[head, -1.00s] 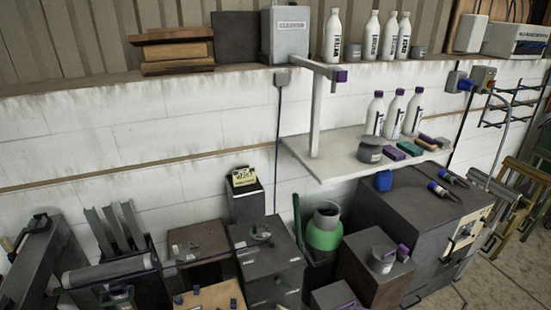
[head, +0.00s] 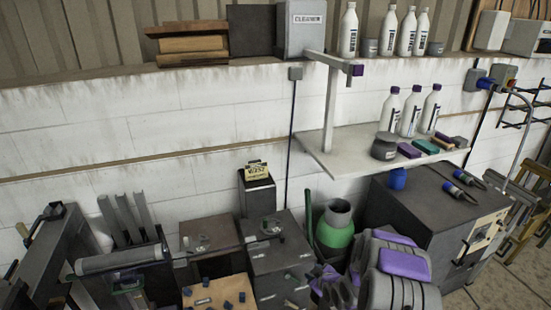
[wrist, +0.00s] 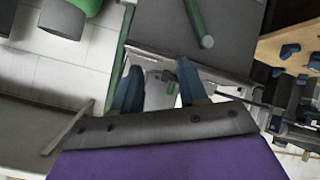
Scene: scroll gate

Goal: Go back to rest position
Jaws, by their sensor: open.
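My gripper shows in the wrist view (wrist: 158,78). Its two blue fingers stand apart with nothing held between them, and its purple and grey body fills the bottom of that view. In the head view, my grey and purple arm is folded at the lower right, in front of the dark boxes by the green container. The gripper's fingers cannot be made out clearly there.
A green container (head: 334,238) stands just behind my arm. A dark cabinet (head: 430,215) stands to the right. A white shelf (head: 345,160) with bottles hangs above. A wooden board with blue pieces (head: 215,292) lies at the lower left of the arm.

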